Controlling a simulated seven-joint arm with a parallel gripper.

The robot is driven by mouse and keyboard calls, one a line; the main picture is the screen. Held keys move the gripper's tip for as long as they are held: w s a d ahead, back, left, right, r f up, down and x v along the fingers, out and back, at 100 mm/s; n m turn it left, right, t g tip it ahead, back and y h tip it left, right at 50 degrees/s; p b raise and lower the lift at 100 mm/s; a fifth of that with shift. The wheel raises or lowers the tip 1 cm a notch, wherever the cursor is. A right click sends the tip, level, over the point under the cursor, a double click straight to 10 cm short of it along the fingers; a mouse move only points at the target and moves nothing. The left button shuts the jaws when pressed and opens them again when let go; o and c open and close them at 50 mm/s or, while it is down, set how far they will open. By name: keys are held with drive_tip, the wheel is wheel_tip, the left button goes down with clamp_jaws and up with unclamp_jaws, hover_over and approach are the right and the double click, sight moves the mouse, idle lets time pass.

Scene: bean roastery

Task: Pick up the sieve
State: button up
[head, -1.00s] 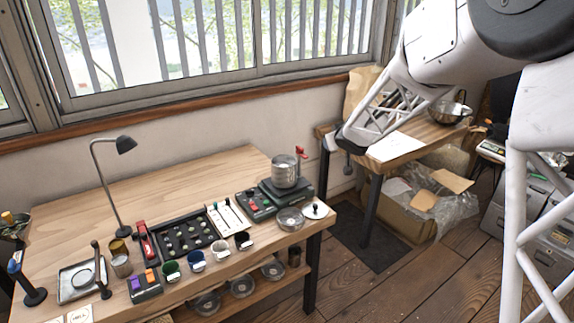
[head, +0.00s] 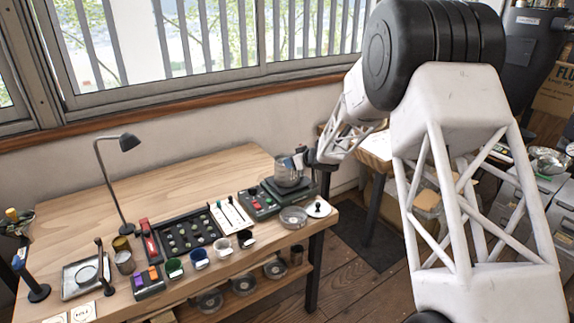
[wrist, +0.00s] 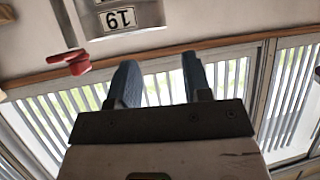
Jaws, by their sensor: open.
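The sieve, as far as I can tell, is the round metal drum (head: 286,176) on a dark device at the table's back right corner. Contact with the drum cannot be told.
A control box with red and green buttons (head: 259,203) stands left of the drum. A shallow metal dish (head: 293,217) and a white lid (head: 317,208) lie in front. Cups, a dark tray (head: 163,222) and a lamp (head: 110,185) stand further left. The table's back left is clear.

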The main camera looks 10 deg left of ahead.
sight(276, 164)
drive_tip(key=shift+x, duration=1.25)
drive_tip(key=shift+x, duration=2.65)
drive_tip(key=shift+c, duration=0.2)
